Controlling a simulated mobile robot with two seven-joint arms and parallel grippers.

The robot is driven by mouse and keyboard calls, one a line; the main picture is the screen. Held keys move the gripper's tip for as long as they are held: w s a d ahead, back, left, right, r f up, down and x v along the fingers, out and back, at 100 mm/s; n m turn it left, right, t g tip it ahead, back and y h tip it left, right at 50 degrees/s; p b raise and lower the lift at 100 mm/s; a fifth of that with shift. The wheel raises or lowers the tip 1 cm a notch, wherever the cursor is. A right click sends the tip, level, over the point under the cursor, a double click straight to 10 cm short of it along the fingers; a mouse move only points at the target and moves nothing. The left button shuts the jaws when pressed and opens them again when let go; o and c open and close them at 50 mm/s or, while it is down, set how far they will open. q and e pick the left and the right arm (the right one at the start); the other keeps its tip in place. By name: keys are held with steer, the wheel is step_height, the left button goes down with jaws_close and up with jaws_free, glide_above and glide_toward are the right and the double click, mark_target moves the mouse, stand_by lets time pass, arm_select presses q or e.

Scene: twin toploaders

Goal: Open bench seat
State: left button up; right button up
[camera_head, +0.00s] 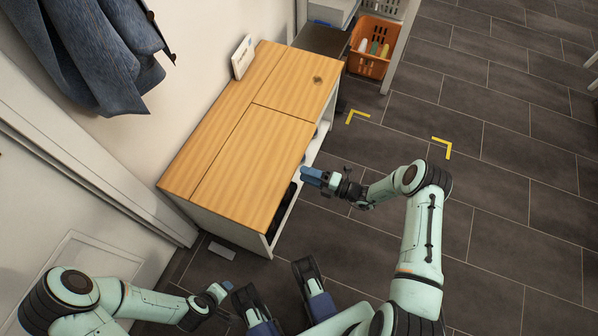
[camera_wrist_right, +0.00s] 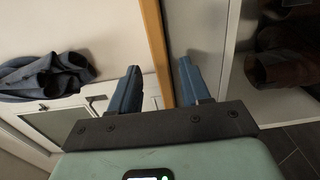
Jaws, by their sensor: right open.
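The bench (camera_head: 218,213) is a low white cabinet with a wooden top against the wall. Seams split the top into panels, and the large front panel, the seat (camera_head: 255,160), lies flat and closed. My right gripper (camera_head: 312,176) is at the seat's front edge. In the right wrist view, its two blue fingers (camera_wrist_right: 158,88) are apart, one on each side of the wooden edge (camera_wrist_right: 156,45), with nothing clamped. My left gripper (camera_head: 222,290) is low in the head view, away from the bench; its finger gap is not clear.
A small white sign (camera_head: 243,57) stands at the top's back edge. An orange basket (camera_head: 371,47) with bottles sits beyond the bench. Dark shoes (camera_wrist_right: 280,68) show inside the open front. Tiled floor (camera_head: 510,150) to the right is clear.

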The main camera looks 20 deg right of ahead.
arm_select(q)
steer(key=shift+w+a+f, duration=0.2)
steer(key=shift+w+f, duration=0.05)
steer(key=shift+w, duration=0.1)
arm_select(e)
steer(key=x, duration=0.3)
steer(key=shift+w+a, duration=0.15)
